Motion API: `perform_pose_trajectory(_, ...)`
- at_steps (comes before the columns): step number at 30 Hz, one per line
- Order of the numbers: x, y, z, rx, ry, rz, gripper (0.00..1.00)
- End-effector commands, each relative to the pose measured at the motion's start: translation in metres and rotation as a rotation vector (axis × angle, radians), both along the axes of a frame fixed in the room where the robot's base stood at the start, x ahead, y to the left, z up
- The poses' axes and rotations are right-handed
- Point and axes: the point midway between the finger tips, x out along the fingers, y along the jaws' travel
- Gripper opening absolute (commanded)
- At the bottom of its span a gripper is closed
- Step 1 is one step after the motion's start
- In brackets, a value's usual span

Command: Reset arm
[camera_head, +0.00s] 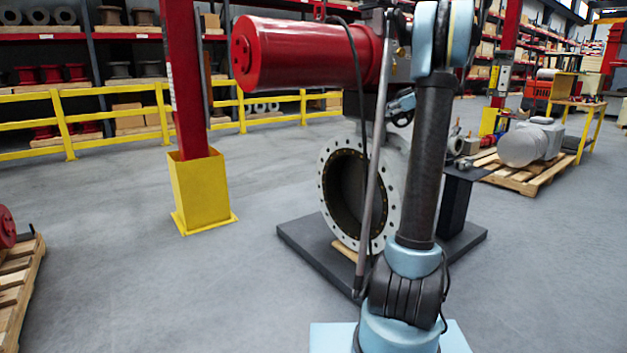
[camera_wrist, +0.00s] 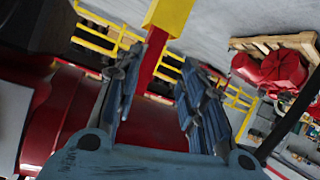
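My gripper (camera_wrist: 155,98) is in the wrist view, its two ribbed fingers spread apart with nothing between them. The wrist view is strongly tilted. The red actuator cylinder (camera_head: 305,55) lies horizontally above the large flanged valve (camera_head: 345,195) in the head view. A red cylindrical body (camera_wrist: 60,120), which looks like the actuator, shows behind and left of the fingers in the wrist view. My arm stands upright in front of the valve in the head view and hides part of it. My gripper cannot be made out in the head view.
The valve stands on a dark base plate (camera_head: 310,245). A red column in a yellow guard (camera_head: 202,188) stands left of it. Yellow railing (camera_head: 110,118) fronts the shelves. A grey motor on a pallet (camera_head: 535,180) is at right, another pallet (camera_head: 15,285) at left. Floor between is clear.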

Motion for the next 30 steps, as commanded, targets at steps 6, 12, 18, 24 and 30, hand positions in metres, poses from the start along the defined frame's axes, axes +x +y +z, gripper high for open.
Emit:
perform_pose_trajectory(6,-0.069,0.053,-0.015,-0.006,0.181,-0.031,0.38)
perform_pose_trajectory(12,-0.135,0.09,-0.036,-0.023,0.339,-0.081,0.38)
perform_pose_trajectory(18,-0.203,0.118,-0.062,-0.049,0.485,-0.154,0.38)
perform_pose_trajectory(24,-0.272,0.136,-0.094,-0.083,0.615,-0.243,0.38)
perform_pose_trajectory(30,-0.34,0.146,-0.131,-0.123,0.726,-0.351,0.38)
